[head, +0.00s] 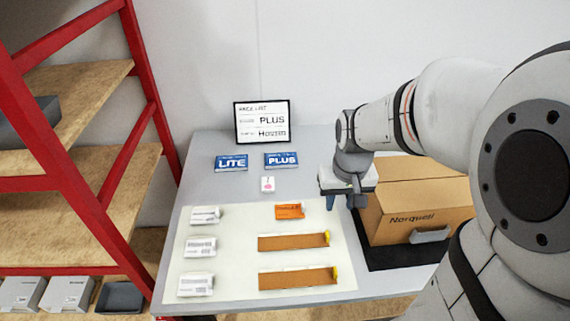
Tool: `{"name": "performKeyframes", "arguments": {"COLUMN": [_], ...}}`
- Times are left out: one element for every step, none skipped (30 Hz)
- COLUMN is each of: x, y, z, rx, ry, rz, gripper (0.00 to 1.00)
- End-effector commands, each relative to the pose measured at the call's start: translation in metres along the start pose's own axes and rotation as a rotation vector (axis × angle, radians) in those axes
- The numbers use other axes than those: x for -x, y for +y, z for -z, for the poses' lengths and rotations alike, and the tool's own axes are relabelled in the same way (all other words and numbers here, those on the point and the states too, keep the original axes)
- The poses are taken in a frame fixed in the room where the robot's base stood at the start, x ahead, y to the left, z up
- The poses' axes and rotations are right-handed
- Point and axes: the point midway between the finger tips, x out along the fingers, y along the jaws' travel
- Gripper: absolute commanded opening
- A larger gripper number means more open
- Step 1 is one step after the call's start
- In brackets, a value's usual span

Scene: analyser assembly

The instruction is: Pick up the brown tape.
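No roll of brown tape can be made out for certain. Two long flat brown strips with yellow right ends lie on the pale mat: an upper strip (290,242) and a lower strip (295,279). I cannot tell whether either is the tape. My gripper (345,203) points down above the right part of the table, beside the left side of the cardboard box. Its two dark fingers stand apart, and nothing shows between them. The gripper is up and to the right of the strips, touching neither.
The pale mat (235,250) also bears an orange packet (289,211) and white packets (200,248). Behind are blue cards (281,160) and a sign (262,122). Red-framed shelves (75,190) stand left.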

Motion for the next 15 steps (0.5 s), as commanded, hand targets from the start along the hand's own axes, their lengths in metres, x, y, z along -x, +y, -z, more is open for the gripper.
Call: {"name": "performKeyframes", "arguments": {"x": [-0.029,-0.04,-0.053,-0.063,-0.071,-0.081,-0.087,-0.093,-0.098,-0.102,-0.105,-0.108,-0.111,-0.115,-0.119], "y": [0.0,0.0,-0.001,-0.001,-0.001,-0.001,-0.001,-0.001,-0.001,-0.001,-0.001,-0.001,-0.001,-0.001,-0.001], "z": [0.008,0.012,0.018,0.021,0.024,0.028,0.03,0.032,0.034,0.035,0.036,0.036,0.036,0.036,0.035], "rx": [0.001,0.0,0.0,0.0,0.0,-0.001,-0.001,-0.001,-0.001,-0.001,-0.002,-0.002,-0.002,-0.002,-0.002], "ry": [-0.029,-0.041,-0.055,-0.064,-0.073,-0.083,-0.089,-0.094,-0.099,-0.102,-0.105,-0.108,-0.11,-0.111,-0.111], "rz": [0.0,0.0,0.0,0.0,0.0,0.0,0.0,0.0,0.0,0.0,0.0,0.0,0.0,0.0,0.0], "gripper": [0.33,0.33,0.33,0.33,0.33,0.33,0.33,0.33,0.33,0.33,0.33,0.33,0.33,0.33,0.33]}}
